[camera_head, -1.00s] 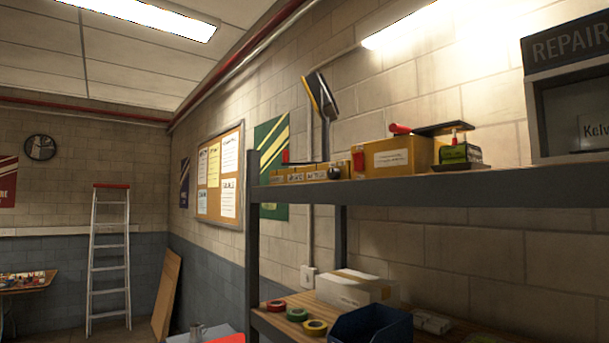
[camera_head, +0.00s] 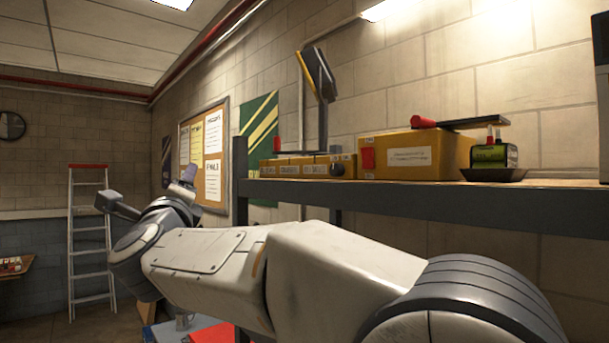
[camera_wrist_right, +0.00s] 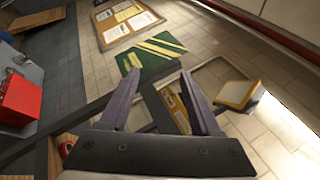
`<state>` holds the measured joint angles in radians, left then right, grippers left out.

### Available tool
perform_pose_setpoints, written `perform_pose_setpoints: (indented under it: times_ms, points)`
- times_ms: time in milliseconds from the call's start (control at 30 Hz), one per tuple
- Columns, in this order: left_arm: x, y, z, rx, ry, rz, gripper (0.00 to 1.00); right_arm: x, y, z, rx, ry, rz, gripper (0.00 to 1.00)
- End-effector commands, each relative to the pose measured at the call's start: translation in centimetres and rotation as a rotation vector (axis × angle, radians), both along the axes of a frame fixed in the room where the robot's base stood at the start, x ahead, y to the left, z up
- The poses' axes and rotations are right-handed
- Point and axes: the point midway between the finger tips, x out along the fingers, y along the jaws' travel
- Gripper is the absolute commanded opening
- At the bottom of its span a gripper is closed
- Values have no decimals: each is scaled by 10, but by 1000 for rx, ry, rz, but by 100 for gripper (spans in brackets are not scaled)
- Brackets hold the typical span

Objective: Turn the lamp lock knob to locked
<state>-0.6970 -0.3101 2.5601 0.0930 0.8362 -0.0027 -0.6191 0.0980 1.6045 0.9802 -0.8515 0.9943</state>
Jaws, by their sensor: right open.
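A lamp with a flat tilted head (camera_head: 319,74) on an upright post stands at the left part of the shelf. Its yellow-framed head also shows in the right wrist view (camera_wrist_right: 238,93). A small dark round knob (camera_head: 336,169) sits low near its post, in front of the small yellow bins; I cannot tell whether it is the lock knob or how it is set. My right gripper (camera_head: 146,187) is open and empty, left of the shelf end and apart from the lamp. Its spread fingers also show in the wrist view (camera_wrist_right: 160,75). My left gripper is out of view.
The shelf (camera_head: 420,195) carries small yellow bins (camera_head: 302,168), a large yellow box (camera_head: 405,155) and a green battery-like block (camera_head: 494,156) on a dark tray. My right arm crosses in front, hiding the lower level. A ladder (camera_head: 90,240) stands far left.

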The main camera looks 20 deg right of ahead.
Motion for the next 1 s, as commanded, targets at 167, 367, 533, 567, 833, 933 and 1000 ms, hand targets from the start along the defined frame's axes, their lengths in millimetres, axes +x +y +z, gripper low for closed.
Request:
perform_pose_setpoints:
  times_ms: [167, 367, 533, 567, 833, 933, 1000]
  points:
    - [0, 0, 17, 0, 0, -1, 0, -21, -96, 56, 643, -270, -324, 64]
    - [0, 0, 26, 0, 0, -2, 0, -67, -148, 45, 1087, -500, -598, 64]
    - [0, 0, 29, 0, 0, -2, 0, -87, -160, 33, 1225, -588, -708, 64]
    - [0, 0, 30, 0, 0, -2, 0, -88, -162, 32, 1233, -593, -716, 64]
    - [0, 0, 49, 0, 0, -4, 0, -77, -200, 36, 1237, -602, -729, 64]
    - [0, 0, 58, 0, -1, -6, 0, -71, -218, 35, 1237, -601, -728, 64]
    - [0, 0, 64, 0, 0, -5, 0, -67, -230, 35, 1236, -600, -727, 64]
